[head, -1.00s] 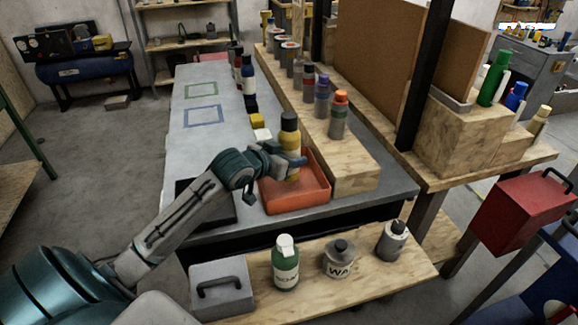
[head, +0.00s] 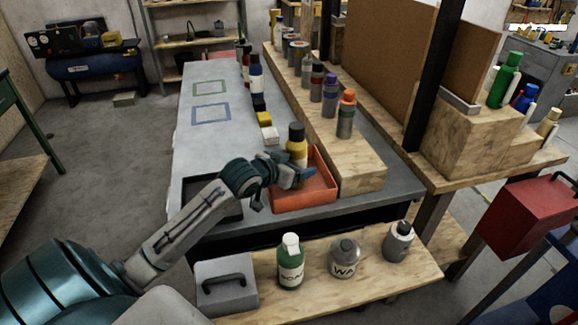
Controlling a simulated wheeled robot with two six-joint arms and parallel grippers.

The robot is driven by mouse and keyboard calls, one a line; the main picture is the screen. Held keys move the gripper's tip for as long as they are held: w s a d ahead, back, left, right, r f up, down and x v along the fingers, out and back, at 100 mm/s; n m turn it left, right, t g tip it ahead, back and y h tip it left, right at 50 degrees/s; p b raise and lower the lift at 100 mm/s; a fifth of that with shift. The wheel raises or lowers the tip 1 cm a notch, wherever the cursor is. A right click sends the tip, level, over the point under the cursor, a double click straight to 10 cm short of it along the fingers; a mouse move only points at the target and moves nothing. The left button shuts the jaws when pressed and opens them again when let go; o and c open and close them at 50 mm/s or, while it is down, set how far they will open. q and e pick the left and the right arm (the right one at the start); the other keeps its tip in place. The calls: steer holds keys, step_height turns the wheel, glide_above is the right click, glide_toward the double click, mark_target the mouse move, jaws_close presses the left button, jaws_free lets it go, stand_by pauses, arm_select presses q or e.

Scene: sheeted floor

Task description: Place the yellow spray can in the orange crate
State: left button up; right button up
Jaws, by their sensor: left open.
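The yellow spray can (head: 297,146) with a black cap stands upright at the orange crate (head: 305,201), its lower part hidden behind my gripper. It appears to be inside the crate's back left part, though its base cannot be seen. My left gripper (head: 298,177) is open, at the front of the can and over the crate. Whether the fingers touch the can cannot be told. My right gripper is not in view.
A black tray (head: 205,208) lies left of the crate. A wooden ledge (head: 358,175) with several spray cans borders it on the right. A lower shelf in front holds a grey box (head: 226,292), a green bottle (head: 290,265) and two grey containers.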

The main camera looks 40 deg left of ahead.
arm_select(q)
steer(key=v, duration=0.7)
steer(key=shift+s+a+r, duration=0.15)
steer(key=shift+s, duration=0.15)
steer(key=shift+p+v, duration=1.5)
steer(key=shift+v, duration=0.65)
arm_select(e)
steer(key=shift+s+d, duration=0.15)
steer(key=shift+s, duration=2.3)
